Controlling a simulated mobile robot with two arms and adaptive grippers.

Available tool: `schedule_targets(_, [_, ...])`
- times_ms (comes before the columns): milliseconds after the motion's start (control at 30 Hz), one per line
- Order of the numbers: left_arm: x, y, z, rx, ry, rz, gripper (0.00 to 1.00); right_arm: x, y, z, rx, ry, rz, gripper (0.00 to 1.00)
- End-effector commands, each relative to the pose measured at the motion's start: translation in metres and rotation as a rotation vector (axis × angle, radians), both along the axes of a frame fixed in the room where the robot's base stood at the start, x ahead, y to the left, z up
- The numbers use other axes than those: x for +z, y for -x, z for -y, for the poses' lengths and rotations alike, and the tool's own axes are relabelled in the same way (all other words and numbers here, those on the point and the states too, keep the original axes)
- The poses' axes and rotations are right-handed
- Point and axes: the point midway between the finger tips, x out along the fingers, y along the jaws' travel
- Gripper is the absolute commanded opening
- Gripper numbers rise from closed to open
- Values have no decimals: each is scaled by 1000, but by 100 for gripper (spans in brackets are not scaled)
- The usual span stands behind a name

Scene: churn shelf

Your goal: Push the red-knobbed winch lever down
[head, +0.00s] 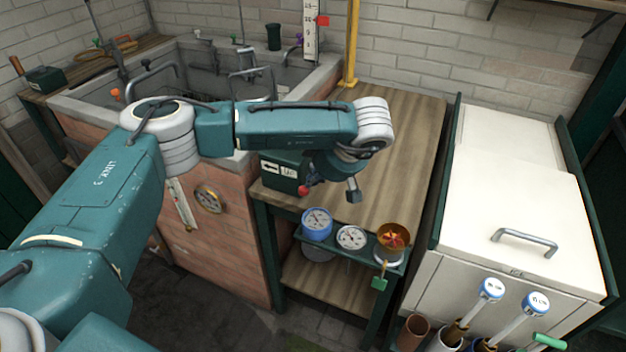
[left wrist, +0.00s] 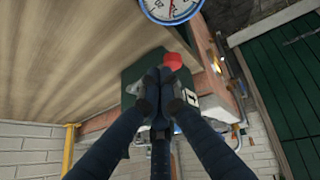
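The winch is a dark green box (head: 281,171) with a white arrow label, at the front left corner of the wooden bench in the head view. The lever's red knob (head: 303,190) shows at the box's front right; it is also in the left wrist view (left wrist: 173,62). My left gripper (head: 311,181) reaches over the bench from above, its fingers close to the knob. In the left wrist view its fingertips (left wrist: 158,75) are together with nothing seen between them, and the knob shows just beyond them. I cannot tell if they touch. The lever's shaft is mostly hidden. My right gripper is not in view.
A shelf below the bench top holds a blue gauge (head: 317,223), a white gauge (head: 351,238) and an amber bowl (head: 393,237). A brick basin (head: 222,243) stands left, a white chest (head: 522,207) right. The bench top (head: 408,150) is clear to the right.

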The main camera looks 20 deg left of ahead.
Motion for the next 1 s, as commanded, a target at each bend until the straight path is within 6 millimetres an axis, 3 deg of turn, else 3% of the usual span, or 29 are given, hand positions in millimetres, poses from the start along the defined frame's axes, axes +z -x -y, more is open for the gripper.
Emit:
schedule_targets(367, [4, -1, 1, 0, 0, 0, 0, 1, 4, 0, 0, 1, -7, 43])
schedule_targets(633, [47, 0, 15, 1, 2, 2, 0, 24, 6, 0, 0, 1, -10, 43])
schedule_targets(1000, [100, 40, 51, 1, 0, 0, 0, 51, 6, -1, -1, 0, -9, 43])
